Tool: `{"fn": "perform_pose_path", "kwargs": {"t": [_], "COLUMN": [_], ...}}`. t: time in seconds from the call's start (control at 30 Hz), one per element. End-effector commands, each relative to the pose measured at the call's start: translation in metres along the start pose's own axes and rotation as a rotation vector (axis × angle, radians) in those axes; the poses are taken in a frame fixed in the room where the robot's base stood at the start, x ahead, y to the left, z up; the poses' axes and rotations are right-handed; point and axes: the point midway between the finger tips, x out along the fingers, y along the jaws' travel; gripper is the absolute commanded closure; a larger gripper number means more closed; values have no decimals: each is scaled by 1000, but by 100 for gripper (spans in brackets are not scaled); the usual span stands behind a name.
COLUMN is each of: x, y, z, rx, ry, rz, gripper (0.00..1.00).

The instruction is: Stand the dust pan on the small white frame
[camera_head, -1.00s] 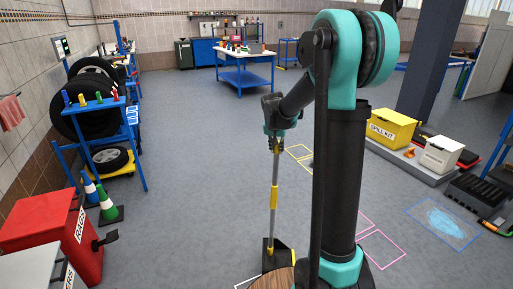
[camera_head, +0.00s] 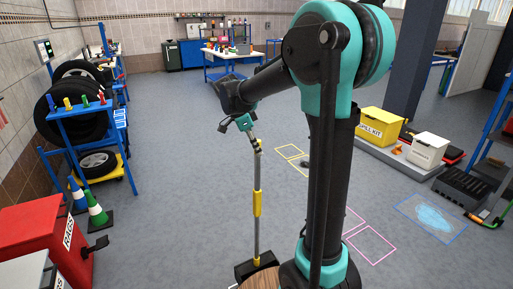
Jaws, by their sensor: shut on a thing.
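The dust pan is long-handled, with a grey pole, a yellow sleeve (camera_head: 257,203) and a black pan (camera_head: 254,268) at the bottom. My gripper (camera_head: 247,124) is shut on the top of its handle. The handle is nearly upright, and the pan is low, at or near the floor; I cannot tell whether it touches. A little of the small white frame (camera_head: 233,286) shows at the bottom edge, left of the pan. The rest of the frame is out of view or hidden by the pan and my own body.
Yellow (camera_head: 290,152) and pink (camera_head: 370,245) outlines mark the floor beyond and to the right. A red rags bin (camera_head: 45,235) and cones (camera_head: 97,210) stand at left. A spill kit (camera_head: 380,124) stands at right. The middle floor is clear.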

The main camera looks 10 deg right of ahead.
Motion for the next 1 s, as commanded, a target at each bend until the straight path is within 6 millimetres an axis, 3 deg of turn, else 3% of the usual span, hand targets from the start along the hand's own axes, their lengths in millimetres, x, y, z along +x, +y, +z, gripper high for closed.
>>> {"fn": "perform_pose_path", "kwargs": {"t": [1.0], "x": [105], "y": [-1], "z": [44], "rx": [-2], "ry": [0], "rz": [0], "gripper": [100]}}
